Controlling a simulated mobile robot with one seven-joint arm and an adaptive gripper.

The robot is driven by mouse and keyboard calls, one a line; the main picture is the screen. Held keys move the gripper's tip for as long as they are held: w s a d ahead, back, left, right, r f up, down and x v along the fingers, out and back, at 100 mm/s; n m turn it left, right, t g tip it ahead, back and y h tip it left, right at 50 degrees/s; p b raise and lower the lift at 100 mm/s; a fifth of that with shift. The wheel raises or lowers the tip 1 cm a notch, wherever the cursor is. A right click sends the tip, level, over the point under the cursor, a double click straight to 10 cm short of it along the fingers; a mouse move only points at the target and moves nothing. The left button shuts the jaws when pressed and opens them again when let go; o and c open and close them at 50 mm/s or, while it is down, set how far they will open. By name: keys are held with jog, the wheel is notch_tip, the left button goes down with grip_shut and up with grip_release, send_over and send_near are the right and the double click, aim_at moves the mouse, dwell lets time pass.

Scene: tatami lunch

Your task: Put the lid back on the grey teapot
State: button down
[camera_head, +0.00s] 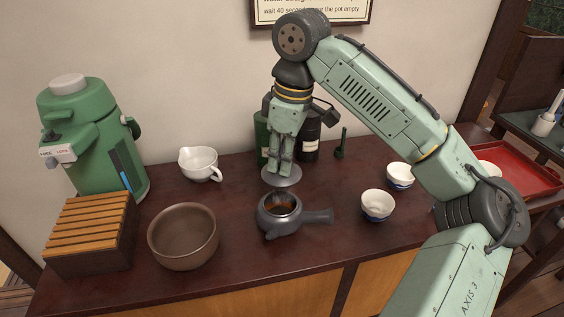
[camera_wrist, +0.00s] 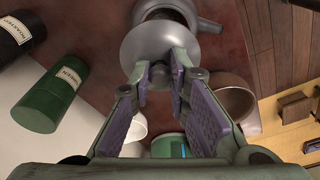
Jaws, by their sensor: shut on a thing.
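The grey teapot (camera_head: 280,222) stands uncovered on the dark counter, its side handle pointing right and amber-brown contents showing inside. My gripper (camera_head: 280,172) is just behind and above the teapot in the head view. It is shut on the knob of the grey lid (camera_head: 281,183), a shallow disc held roughly level above the counter. In the wrist view the lid (camera_wrist: 150,40) sits between my fingertips (camera_wrist: 160,78) and partly covers the teapot (camera_wrist: 190,12) beyond it. The lid and teapot look apart.
A brown bowl (camera_head: 182,236) and slatted wooden box (camera_head: 92,232) stand left, with a green dispenser (camera_head: 88,140) behind. A white pitcher (camera_head: 200,164) is at the back. White cups (camera_head: 377,206) stand right; canisters (camera_head: 308,140) stand behind my gripper.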

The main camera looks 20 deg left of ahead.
aim_at(281, 177)
jog(key=shift+s+r, duration=0.1)
jog(key=shift+s, duration=0.3)
notch_tip(281, 177, down, 5)
jog(key=b, duration=0.5)
jog(key=shift+r, duration=0.15)
jog(key=shift+f, duration=0.85)
jog(key=shift+p, duration=0.55)
dwell(0.4)
jog(key=shift+f+p, duration=0.15)
jog(key=shift+p, duration=0.55)
dwell(1.3)
jog(key=c, duration=1.4)
grip_release()
jog(key=shift+c, duration=0.2)
jog(key=shift+o, duration=0.4)
